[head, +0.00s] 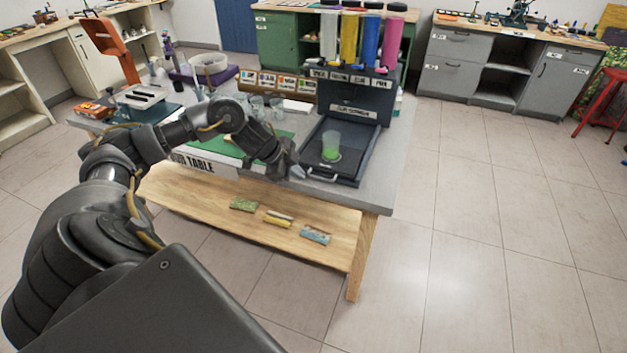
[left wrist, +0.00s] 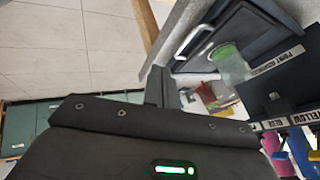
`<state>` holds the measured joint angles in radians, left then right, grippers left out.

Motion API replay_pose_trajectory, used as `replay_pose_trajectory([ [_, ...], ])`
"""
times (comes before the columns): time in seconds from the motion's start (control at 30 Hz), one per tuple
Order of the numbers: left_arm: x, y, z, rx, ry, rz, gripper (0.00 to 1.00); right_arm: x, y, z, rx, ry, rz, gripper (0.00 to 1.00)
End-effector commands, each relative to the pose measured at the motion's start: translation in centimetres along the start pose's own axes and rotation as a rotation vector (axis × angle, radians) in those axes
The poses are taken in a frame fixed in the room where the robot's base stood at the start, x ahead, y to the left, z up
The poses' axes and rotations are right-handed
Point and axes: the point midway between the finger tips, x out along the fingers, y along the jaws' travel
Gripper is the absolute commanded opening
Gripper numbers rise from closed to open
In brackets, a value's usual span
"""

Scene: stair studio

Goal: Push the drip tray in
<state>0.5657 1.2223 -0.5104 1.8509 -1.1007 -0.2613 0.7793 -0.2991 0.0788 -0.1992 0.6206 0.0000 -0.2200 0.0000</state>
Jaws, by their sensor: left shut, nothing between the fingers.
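The dark drip tray (head: 352,165) sticks out toward me from the base of the dark dispenser (head: 362,99), over the table top. Its front handle (head: 321,178) faces me. A clear cup (head: 331,144) with green in its bottom stands on the tray. My left gripper (head: 297,172) is shut and empty, just left of the handle; I cannot tell whether it touches. In the left wrist view the shut fingers (left wrist: 160,86) are near the tray (left wrist: 240,28), its pale handle (left wrist: 193,40) and the cup (left wrist: 231,63). My right gripper is not in view.
Colored tubes (head: 368,40) stand on top of the dispenser. A green mat (head: 226,141), several clear cups (head: 257,104) and a white bowl (head: 208,67) occupy the table left of the tray. The lower wooden shelf (head: 200,198) holds small packets.

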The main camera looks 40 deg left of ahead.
Motion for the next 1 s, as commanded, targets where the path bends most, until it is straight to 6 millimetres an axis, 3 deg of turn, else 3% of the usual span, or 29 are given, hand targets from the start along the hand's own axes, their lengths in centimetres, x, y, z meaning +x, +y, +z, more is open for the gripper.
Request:
replay_pose_trajectory([
  [0.13,-2.1,-0.1,0.4,0.034,-0.04,-0.005,0.0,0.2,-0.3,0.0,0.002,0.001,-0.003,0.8],
  [0.37,-1.8,-0.1,0.5,0.033,-0.042,-0.004,0.0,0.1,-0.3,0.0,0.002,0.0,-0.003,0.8],
  [0.57,1.2,0.0,0.5,0.03,-0.04,-0.002,0.0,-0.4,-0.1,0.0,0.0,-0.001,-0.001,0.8],
  [0.87,7.6,-0.1,0.8,0.03,-0.041,-0.003,0.0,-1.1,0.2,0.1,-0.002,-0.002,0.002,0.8],
  [1.0,8.8,-1.8,0.9,0.03,-0.042,-0.007,0.0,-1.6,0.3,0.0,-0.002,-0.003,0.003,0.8],
])
